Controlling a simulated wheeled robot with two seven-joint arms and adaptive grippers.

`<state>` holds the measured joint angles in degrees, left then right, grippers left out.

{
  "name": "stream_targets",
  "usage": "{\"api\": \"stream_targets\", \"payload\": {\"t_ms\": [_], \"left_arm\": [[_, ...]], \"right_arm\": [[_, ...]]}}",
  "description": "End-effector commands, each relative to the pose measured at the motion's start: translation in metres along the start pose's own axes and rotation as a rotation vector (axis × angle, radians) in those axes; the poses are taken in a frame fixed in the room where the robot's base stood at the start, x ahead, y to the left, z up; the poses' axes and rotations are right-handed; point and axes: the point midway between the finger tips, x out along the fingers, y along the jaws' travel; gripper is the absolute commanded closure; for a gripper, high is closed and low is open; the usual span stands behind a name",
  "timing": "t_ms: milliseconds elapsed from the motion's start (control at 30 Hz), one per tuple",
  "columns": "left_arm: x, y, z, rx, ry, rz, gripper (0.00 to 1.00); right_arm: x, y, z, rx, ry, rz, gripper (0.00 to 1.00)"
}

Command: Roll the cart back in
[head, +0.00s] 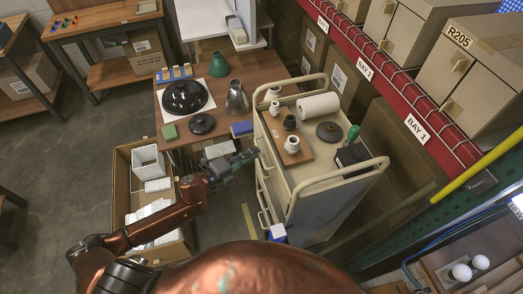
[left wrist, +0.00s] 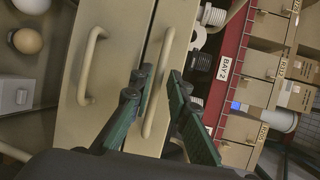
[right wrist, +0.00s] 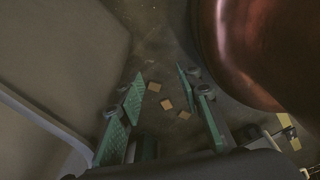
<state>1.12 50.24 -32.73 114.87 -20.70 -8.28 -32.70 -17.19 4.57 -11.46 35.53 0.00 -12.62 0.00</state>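The cream cart (head: 330,185) stands between the wooden table and the red-beamed shelving, its drawer side facing left. On its top are a wooden board with white and dark fittings, a white roll, a dark disc and a black box. My left gripper (head: 246,158) is at the cart's upper drawer edge. In the left wrist view its fingers (left wrist: 158,78) are open, one on each side of a cream drawer handle (left wrist: 158,85); contact is unclear. My right gripper (right wrist: 158,85) is open and empty above the floor, beside a beige panel (right wrist: 60,60). It is hidden in the head view.
The wooden table (head: 215,105) with lamp parts touches or nearly touches the cart's far left side. An open cardboard box (head: 125,200) with white items stands on the floor at left. Shelving (head: 400,110) with bay labels runs along the right. Small tan pieces (right wrist: 166,104) lie on the floor.

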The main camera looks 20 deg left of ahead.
Motion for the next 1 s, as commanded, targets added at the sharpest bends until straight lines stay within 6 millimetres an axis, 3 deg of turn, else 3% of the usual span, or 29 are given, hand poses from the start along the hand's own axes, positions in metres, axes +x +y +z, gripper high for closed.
{"api": "stream_targets", "payload": {"t_ms": [100,300,600,833,1000], "left_arm": [[0.019,-0.001,0.0,0.0,0.0,-0.002,0.84],[0.036,-0.001,-0.001,-0.001,0.002,-0.001,0.84],[0.039,0.0,-0.001,0.0,0.003,0.0,0.84],[0.039,0.0,-0.002,0.0,0.003,0.0,1.0],[0.039,-0.001,-0.002,-0.001,0.003,0.0,1.0]], "right_arm": [[0.0,0.0,0.0,0.0,0.0,0.0,0.67],[0.0,0.0,0.0,0.0,0.0,0.0,0.67],[0.0,0.0,0.0,0.0,0.0,0.0,0.67],[0.0,0.0,0.0,0.0,0.0,0.0,0.67],[0.0,0.0,0.0,0.0,0.0,0.0,0.67]]}}
